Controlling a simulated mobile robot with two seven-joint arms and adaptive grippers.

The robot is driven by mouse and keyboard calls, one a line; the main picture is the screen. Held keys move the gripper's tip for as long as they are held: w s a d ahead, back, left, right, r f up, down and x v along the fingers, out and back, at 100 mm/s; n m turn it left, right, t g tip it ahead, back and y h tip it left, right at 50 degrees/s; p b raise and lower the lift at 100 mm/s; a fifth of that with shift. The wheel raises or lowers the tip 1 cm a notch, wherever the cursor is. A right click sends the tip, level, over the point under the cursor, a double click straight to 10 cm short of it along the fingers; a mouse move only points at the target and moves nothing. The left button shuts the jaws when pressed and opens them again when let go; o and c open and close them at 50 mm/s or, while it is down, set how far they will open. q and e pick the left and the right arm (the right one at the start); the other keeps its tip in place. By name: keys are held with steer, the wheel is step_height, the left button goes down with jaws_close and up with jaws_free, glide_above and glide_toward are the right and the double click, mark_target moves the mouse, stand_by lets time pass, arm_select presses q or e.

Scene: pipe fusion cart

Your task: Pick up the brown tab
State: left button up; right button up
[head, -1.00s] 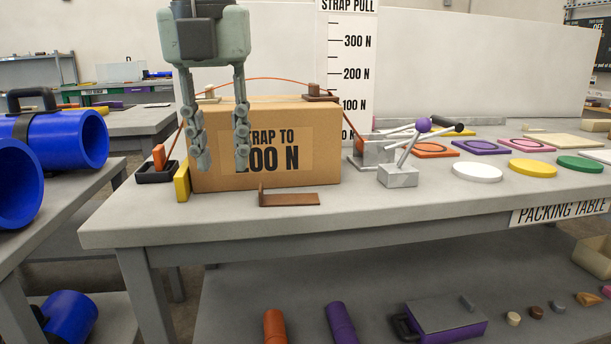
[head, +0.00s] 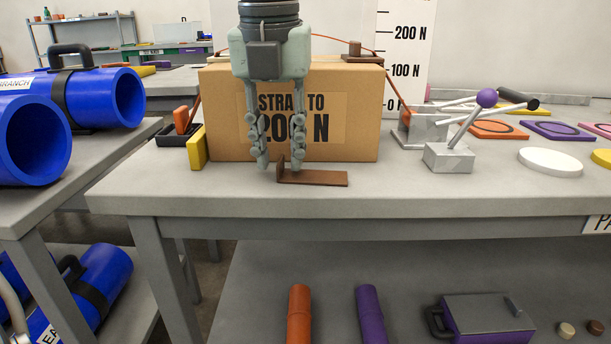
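The brown tab (head: 316,178) is an L-shaped piece. Its flat part lies on the grey table (head: 420,193) in front of the cardboard box, and its short upright end stands at the left. My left gripper (head: 280,168) points straight down over that upright end. Its fingers are open, one on each side of the upright as seen in the head view. I see a gap between fingers and upright, and cannot tell whether they line up in depth. My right gripper is not in view.
The cardboard box (head: 358,118) stands just behind my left gripper with an orange strap over it. A yellow block (head: 197,147) leans at its left. A grey lever device (head: 449,157) with a purple knob stands right. The front table strip is clear.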

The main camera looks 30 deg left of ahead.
arm_select(q)
steer(key=shift+f, duration=0.2)
jaws_close()
steer(key=shift+r, duration=0.1)
